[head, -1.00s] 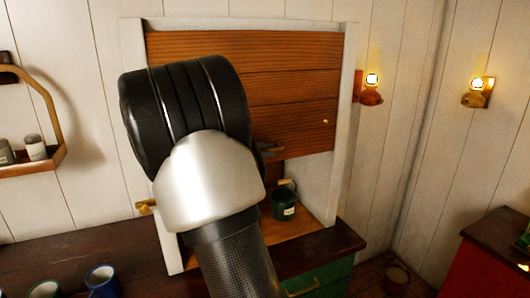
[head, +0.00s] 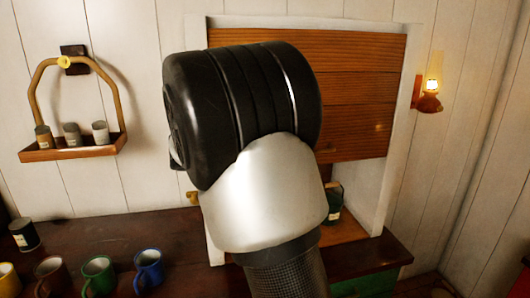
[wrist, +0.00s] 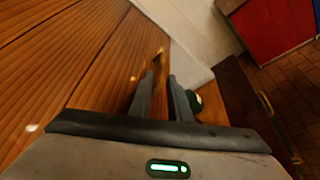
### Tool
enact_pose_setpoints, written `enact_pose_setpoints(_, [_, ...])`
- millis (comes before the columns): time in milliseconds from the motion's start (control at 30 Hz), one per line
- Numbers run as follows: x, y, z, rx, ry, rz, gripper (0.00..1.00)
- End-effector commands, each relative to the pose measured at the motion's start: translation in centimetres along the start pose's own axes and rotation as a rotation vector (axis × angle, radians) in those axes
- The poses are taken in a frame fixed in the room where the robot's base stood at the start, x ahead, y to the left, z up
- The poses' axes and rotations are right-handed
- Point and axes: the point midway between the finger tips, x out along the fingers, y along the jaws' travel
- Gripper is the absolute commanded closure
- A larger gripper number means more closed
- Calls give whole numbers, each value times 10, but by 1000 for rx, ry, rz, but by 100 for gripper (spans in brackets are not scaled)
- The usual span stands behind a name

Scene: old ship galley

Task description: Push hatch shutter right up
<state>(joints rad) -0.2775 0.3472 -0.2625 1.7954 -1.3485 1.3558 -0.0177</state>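The hatch shutter (head: 365,85) is a slatted brown wooden panel in a white frame (head: 413,75). It covers the upper part of the hatch, and its lower edge hangs above an open gap. In the wrist view, the shutter (wrist: 75,70) fills the left side. My gripper (wrist: 161,77) has its two fingers a little apart, with nothing seen held between them. The fingers are close to the shutter's lower part; I cannot tell if they touch. In the head view my arm hides the gripper and the shutter's left part.
A dark green tin (head: 334,204) stands in the gap beneath the shutter. Several mugs, including a blue one (head: 149,270), stand on the dark counter (head: 130,225) at left. A small shelf (head: 75,150) and a lit lamp (head: 430,98) hang on the walls.

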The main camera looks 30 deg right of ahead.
Motion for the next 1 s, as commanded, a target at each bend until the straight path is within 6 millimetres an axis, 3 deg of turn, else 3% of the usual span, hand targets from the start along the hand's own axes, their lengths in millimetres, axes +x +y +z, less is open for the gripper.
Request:
enact_pose_setpoints(100, [-28, 0, -1, 2, 3, 1, 83])
enact_pose_setpoints(333, [-61, 1, 0, 1, 1, 1, 83])
enact_pose_setpoints(1000, [-68, -1, 3, 5, 4, -12, 83])
